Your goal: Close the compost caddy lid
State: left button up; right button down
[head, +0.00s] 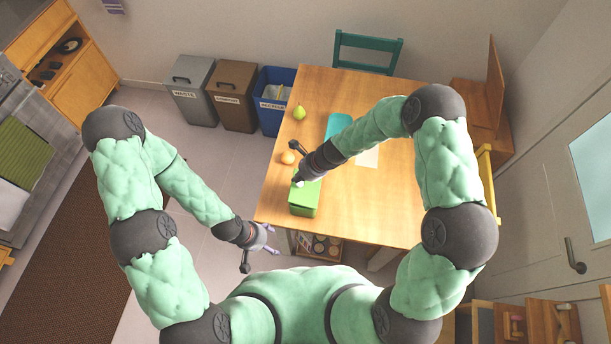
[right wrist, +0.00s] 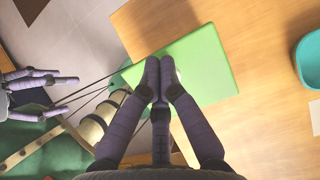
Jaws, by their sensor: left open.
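The compost caddy (head: 303,211) is a green box at the table's near left edge. Its light green lid (right wrist: 208,62) looks flat or nearly flat on top; I cannot tell whether a gap is left. A pale knob shows beside my fingers. My right gripper (head: 301,180) is over the caddy, and in the right wrist view its fingertips (right wrist: 159,68) are together over the lid, hiding part of it; contact is unclear. My left gripper (head: 262,240) is open and empty, left of the caddy and off the table edge. It also shows in the right wrist view (right wrist: 42,95).
On the wooden table (head: 385,210) are an orange (head: 287,158), a green pear (head: 299,113), a teal object (head: 338,124) and a pale sheet (head: 368,157). Grey (head: 191,98), brown (head: 233,100) and blue (head: 271,115) bins stand beyond its left side. The table right of the caddy is clear.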

jog(key=shift+a+b+x, duration=0.25)
jog(key=shift+b+x, duration=0.15)
jog(key=shift+x, duration=0.95)
jog(key=shift+r, duration=0.1)
jog(key=shift+d, duration=0.1)
